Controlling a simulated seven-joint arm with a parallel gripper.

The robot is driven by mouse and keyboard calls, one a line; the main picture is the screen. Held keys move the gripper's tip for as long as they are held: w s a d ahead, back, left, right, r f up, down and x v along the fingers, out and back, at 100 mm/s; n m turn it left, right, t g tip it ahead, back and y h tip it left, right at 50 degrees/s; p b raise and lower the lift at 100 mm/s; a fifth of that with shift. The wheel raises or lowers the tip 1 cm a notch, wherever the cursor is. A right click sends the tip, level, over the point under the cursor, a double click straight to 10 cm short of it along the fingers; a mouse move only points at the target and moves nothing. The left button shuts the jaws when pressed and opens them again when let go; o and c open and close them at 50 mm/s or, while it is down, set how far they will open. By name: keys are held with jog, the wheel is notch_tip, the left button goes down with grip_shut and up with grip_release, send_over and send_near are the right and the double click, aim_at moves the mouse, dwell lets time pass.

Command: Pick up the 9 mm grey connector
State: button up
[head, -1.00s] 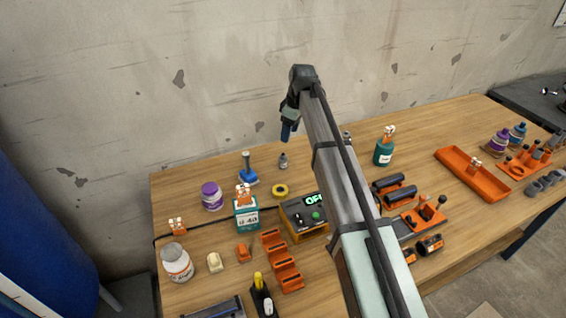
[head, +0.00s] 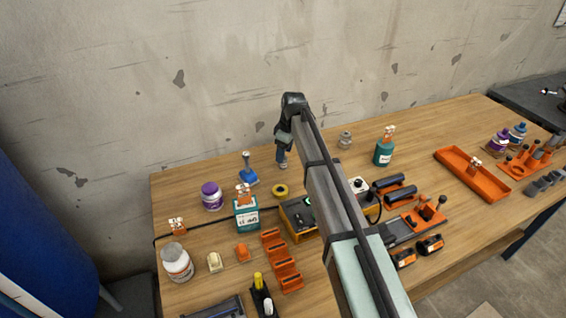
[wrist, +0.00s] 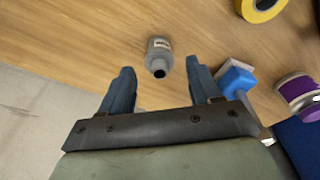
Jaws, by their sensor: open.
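The grey connector (wrist: 158,50), a short cylinder with a narrower open neck and a small printed label, stands on the wooden table in the wrist view. My gripper (wrist: 159,75) is open, with one blue finger to each side of the connector in the picture and nothing between them. The connector lies just beyond the fingertips; contact does not show. In the head view my gripper (head: 282,152) points down above the connector (head: 283,164), which is partly hidden by the fingers. The size marking is too small to read.
A blue stand (wrist: 236,80) is close beside the right finger in the wrist view. Another grey fitting (head: 345,140) stands farther right. The wall rises behind the table.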

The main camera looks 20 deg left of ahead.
jog(key=shift+a+f, duration=0.15)
jog(key=shift+f, duration=1)
jog(key=shift+a+f, duration=0.15)
jog(key=shift+f, duration=1)
jog(key=c, duration=1)
